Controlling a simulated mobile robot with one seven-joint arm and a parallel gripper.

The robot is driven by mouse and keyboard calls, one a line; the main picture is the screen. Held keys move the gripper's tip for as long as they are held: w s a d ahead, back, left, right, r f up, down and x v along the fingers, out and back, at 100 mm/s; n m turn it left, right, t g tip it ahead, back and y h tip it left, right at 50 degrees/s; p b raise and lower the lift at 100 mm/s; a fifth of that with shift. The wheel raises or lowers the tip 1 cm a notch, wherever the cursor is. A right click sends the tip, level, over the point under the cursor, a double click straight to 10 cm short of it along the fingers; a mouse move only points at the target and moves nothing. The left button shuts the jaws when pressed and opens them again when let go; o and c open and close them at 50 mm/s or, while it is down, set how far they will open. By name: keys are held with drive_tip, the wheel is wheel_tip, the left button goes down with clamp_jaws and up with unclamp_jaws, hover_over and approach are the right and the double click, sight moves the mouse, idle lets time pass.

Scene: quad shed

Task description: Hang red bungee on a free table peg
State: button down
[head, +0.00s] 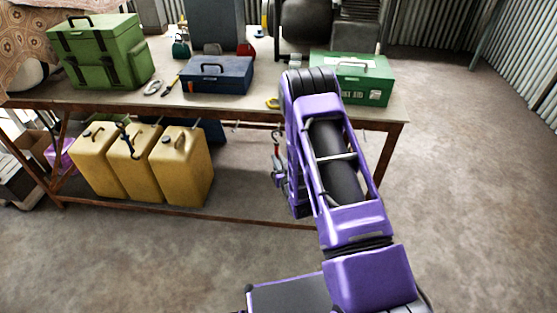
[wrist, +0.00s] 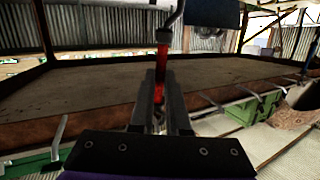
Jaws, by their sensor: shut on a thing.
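The red bungee (wrist: 160,75) stands upright between my gripper's fingers (wrist: 161,100) in the wrist view, with a dark hook at its upper end. My gripper is shut on it. In the head view my gripper (head: 279,172) is just in front of the workbench's (head: 255,115) front edge, with a bit of red at its top; my arm hides part of it. A light peg (head: 237,125) sticks out at the front edge, left of my gripper, and looks bare. Pale pegs (wrist: 210,100) also show along the edge in the wrist view.
A dark thing (head: 122,128) hangs at the bench's front edge, before the yellow jerrycans (head: 182,165). A blue toolbox (head: 220,78), a green case (head: 372,80) and a green box (head: 100,55) stand on the bench. The floor in front is clear.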

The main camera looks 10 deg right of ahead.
drive_tip(key=c, duration=0.8)
unclamp_jaws()
